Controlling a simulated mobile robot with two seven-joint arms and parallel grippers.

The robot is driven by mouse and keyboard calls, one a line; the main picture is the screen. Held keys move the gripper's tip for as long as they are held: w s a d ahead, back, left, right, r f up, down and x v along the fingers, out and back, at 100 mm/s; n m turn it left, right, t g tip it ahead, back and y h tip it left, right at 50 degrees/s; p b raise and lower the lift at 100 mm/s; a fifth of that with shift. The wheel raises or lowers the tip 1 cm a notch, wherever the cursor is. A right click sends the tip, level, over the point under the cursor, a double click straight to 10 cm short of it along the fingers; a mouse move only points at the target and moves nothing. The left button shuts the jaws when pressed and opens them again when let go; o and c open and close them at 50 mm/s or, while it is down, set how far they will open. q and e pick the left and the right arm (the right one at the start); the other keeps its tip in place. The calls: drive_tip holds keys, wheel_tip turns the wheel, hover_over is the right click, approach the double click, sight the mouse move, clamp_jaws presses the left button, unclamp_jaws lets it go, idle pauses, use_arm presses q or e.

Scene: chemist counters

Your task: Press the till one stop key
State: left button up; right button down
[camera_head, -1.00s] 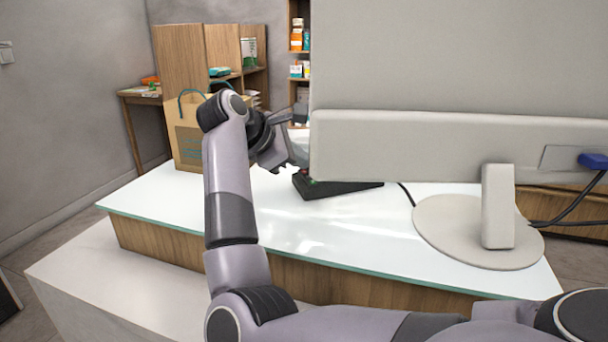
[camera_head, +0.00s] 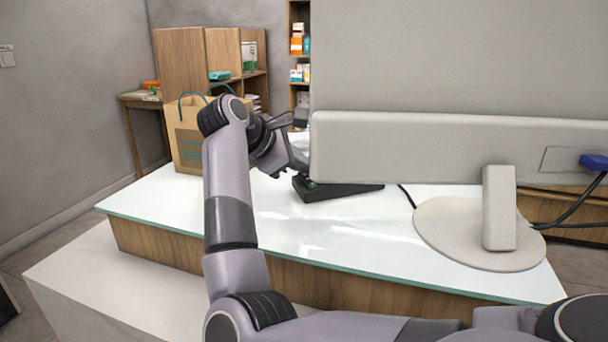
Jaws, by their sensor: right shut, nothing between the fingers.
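The black till keypad device (camera_head: 342,190) lies on the white counter top, its upper part hidden behind the monitor's lower edge. A small bit of green and purple shows at its left end, by my gripper; I cannot make out a stop key. My right gripper (camera_head: 300,168) is shut and empty, just above and behind the left end of the device. Its fingertips are small and partly hidden, so I cannot tell whether they touch it. My left gripper is not in view.
A large grey monitor (camera_head: 460,70) on a round stand (camera_head: 445,225) fills the right side, with cables beside it. A paper bag (camera_head: 187,150) stands at the counter's far left, close to my arm. The counter's front left (camera_head: 165,205) is clear. Wooden shelves (camera_head: 180,62) stand behind.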

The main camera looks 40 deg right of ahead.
drive_tip(key=shift+r, duration=0.15)
drive_tip(key=shift+a+r, duration=0.1)
drive_tip(key=shift+r, duration=0.45)
drive_tip(key=shift+p, duration=0.3)
drive_tip(key=shift+w+a+r+p, duration=0.1)
drive_tip(key=shift+a+r+p, duration=0.1)
drive_tip(key=shift+r+p, duration=0.8)
drive_tip(key=shift+w+a+r+p, duration=0.15)
drive_tip(key=shift+r+p, duration=0.25)
drive_tip(key=shift+r, duration=1.05)
